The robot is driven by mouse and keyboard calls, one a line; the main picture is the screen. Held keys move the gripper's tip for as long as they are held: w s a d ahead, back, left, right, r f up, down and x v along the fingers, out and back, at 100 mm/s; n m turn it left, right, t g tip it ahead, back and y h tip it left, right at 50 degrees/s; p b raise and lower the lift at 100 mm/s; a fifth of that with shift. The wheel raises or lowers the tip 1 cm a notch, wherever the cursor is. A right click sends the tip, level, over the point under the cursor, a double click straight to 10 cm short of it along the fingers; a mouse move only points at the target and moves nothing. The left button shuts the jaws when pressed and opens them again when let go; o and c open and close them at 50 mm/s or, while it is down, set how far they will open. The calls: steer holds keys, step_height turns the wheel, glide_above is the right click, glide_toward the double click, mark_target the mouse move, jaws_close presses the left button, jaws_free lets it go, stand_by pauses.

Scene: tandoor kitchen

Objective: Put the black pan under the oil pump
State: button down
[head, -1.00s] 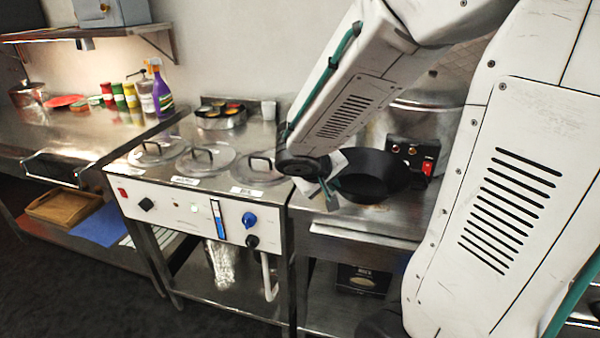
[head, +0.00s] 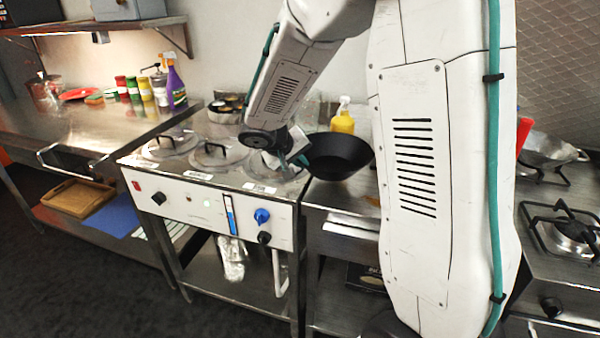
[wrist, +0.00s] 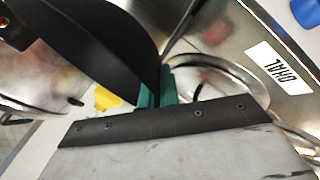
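The black pan (head: 340,158) is in the middle of the head view, at the right edge of the warmer, seemingly above the steel counter. My gripper (head: 298,150) is at the pan's left rim and appears shut on it. In the wrist view the pan's dark wall (wrist: 95,45) meets the teal fingertips (wrist: 158,88); the far finger is mostly hidden. A yellow pump bottle with a white top (head: 342,122), likely the oil pump, stands behind the pan. A yellow patch of it shows in the wrist view (wrist: 106,98).
The warmer (head: 205,205) with several lidded pots is left of the pan. A gas stove (head: 565,230) and a steel pot (head: 545,150) are at the right. My arm hides the counter between. Spice jars and a purple spray bottle (head: 173,85) stand at the back left.

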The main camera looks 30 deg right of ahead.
steer(key=shift+w+f, duration=0.1)
steer(key=shift+f, duration=1.7)
steer(key=shift+f, duration=0.15)
steer(key=shift+f, duration=0.35)
steer(key=c, duration=1.6)
jaws_free()
steer(key=shift+c, duration=0.2)
